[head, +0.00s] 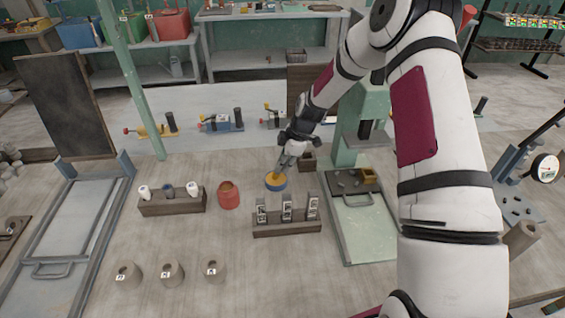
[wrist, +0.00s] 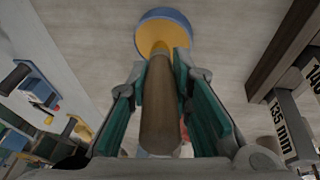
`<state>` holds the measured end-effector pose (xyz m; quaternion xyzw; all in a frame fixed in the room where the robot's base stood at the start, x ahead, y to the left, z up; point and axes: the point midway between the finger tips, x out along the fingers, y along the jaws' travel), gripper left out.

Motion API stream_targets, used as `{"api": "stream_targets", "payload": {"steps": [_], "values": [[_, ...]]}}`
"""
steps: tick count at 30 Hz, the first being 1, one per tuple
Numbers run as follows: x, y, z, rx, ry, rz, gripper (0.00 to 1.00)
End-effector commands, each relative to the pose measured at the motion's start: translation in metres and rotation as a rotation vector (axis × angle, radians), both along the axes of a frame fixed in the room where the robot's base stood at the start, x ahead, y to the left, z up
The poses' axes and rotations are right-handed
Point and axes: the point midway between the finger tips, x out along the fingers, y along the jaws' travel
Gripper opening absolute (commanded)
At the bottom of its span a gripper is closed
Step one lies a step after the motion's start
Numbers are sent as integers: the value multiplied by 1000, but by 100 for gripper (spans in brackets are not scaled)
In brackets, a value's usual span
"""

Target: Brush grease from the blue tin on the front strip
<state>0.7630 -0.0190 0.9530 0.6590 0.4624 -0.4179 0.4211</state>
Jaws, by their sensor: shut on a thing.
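My gripper (head: 284,163) is shut on the wooden handle of a brush (wrist: 160,105), between its two green-padded fingers in the wrist view. The blue tin (head: 277,186) stands on the bench, right below my gripper, with yellow grease inside. In the wrist view the tin (wrist: 181,18) lies at the far end of the handle, and the brush's tip is at or over the grease. I cannot tell whether it touches the grease. I cannot tell which thing is the front strip.
A rack of labelled metal gauges (head: 287,228) stands just in front of the tin. A red pot (head: 228,196) and a wooden block with spools (head: 172,206) are to the left. A green press (head: 350,145) stands to the right. Several clay cylinders (head: 172,273) stand at the front left.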

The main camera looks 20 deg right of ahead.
Motion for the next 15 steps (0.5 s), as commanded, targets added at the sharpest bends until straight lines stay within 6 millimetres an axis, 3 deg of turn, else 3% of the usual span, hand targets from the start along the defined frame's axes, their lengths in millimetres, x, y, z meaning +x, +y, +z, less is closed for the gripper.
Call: {"api": "stream_targets", "payload": {"steps": [15], "values": [[1, 0, 40, 0, -4, -1, 0]]}}
